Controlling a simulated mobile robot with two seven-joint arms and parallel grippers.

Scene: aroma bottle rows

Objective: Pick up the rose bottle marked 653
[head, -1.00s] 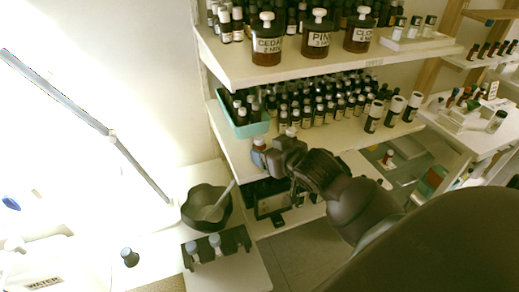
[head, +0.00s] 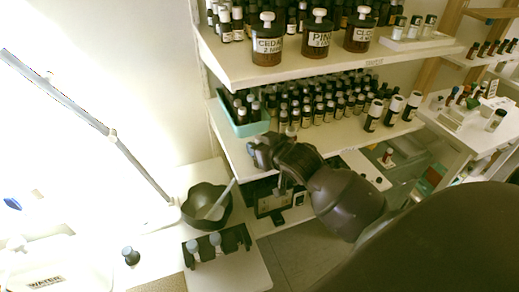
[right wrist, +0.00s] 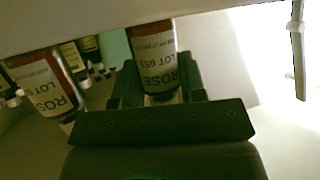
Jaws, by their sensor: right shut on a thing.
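The rose bottle marked LOT 653 (right wrist: 155,68) is amber with a white label and shows in the right wrist view. It stands between the fingers of my right gripper (right wrist: 155,88), which is shut on it. In the head view my right gripper (head: 262,152) is at the front edge of the middle shelf, below the teal tray, and hides the bottle there. Another rose bottle (right wrist: 45,85) is to the left in the right wrist view, outside the fingers; its full lot number is not readable. My left gripper is not in view.
The middle shelf (head: 345,135) holds rows of small dark bottles and a teal tray (head: 243,127). The upper shelf (head: 300,68) with large labelled jars overhangs it. A dark mortar (head: 207,207) and a rack (head: 217,245) with bottles stand below left.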

